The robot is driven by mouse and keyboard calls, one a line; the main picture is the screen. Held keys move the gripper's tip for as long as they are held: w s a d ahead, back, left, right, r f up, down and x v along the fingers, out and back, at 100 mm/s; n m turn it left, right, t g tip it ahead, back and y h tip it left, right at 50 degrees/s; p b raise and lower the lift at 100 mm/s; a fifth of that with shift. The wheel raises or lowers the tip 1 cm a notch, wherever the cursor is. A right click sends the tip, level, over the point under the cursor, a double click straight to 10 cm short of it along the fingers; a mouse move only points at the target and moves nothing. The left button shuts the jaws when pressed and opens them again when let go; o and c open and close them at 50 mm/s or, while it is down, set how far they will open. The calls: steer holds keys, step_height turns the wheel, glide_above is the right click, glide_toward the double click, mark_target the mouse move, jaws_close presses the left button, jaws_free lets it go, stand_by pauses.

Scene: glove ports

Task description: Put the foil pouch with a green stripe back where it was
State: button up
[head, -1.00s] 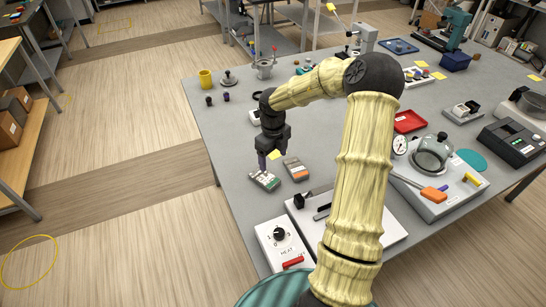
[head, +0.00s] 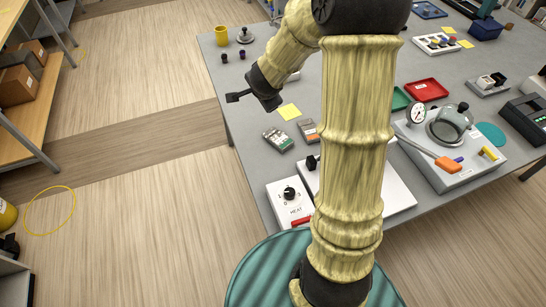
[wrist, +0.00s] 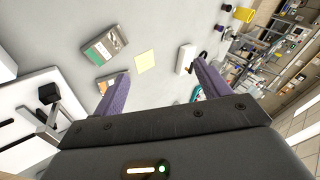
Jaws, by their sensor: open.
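The foil pouch with a green stripe (head: 278,140) lies flat on the grey table near its left edge. It also shows in the wrist view (wrist: 104,46), upper left. A second pouch with an orange stripe (head: 309,131) lies just right of it, partly hidden by my arm; in the wrist view (wrist: 106,80) my finger covers part of it. My gripper (head: 238,97) is raised, tilted to the left and apart from both pouches. In the wrist view its purple fingers (wrist: 162,76) are spread wide with nothing between them.
A yellow note (head: 289,111) lies behind the pouches. A white heater box (head: 289,197) stands in front of them. A red tray (head: 427,90) and a glass-domed device (head: 449,125) are to the right.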

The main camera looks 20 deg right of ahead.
steer(key=s+a+n+g, duration=0.2)
steer(key=s+n, duration=0.5)
steer(key=s, duration=0.4)
steer(key=s+a+n+g+y, duration=0.1)
steer(key=s+a+n+g, duration=0.2)
steer(key=s+n, duration=0.5)
steer(key=s, duration=0.3)
steer(key=shift+s+y, duration=0.25)
steer(key=shift+y, duration=0.05)
steer(key=shift+r, duration=0.1)
